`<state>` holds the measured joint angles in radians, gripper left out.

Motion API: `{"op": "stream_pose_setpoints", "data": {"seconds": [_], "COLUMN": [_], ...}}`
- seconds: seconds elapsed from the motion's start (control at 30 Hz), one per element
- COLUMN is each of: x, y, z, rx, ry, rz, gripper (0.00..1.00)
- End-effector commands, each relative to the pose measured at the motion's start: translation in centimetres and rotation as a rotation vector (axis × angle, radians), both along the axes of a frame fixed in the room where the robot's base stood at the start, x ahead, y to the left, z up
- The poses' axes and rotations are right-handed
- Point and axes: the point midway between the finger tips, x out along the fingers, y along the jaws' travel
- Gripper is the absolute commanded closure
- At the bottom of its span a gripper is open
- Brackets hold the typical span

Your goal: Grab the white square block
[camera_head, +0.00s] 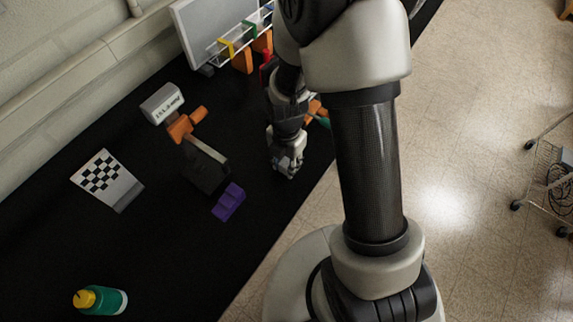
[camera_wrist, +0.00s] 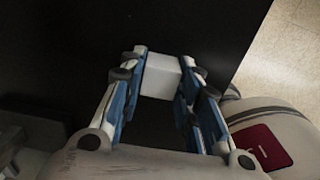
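The white square block (camera_wrist: 161,75) sits between the two fingertips of my gripper (camera_wrist: 161,92) in the wrist view. The blue-lined fingers stand on its left and right sides and it nearly fills the gap. I cannot tell whether both pads press on it. In the head view my gripper (camera_head: 287,168) points down at the black table, right of the purple block. The white block cannot be made out clearly there against the pale fingers.
On the black table (camera_head: 160,255) are a purple block (camera_head: 229,202), an orange-handled tool (camera_head: 187,124), a white box (camera_head: 162,103), a checkered board (camera_head: 106,180) and a green bottle with a yellow cap (camera_head: 100,299). A rack with colored items (camera_head: 243,45) stands behind. The table's front-left area is mostly clear.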

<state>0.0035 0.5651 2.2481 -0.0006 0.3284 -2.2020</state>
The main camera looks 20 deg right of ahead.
Motion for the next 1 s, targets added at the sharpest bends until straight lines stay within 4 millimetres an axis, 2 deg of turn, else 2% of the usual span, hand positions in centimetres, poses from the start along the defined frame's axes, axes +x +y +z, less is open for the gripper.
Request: {"op": "stream_pose_setpoints", "data": {"seconds": [0.37,0.67,0.87,1.0], "x": [0.0,0.0,0.1,0.2], "y": [0.0,0.0,0.0,0.0], "z": [0.0,0.3,2.3,5.3], "rx": [0.0,0.0,0.0,0.0], "ry": [0.0,-0.001,-0.004,-0.006], "rz": [0.0,0.0,0.0,0.0], "gripper": [0.97,0.97,0.97,0.97]}}
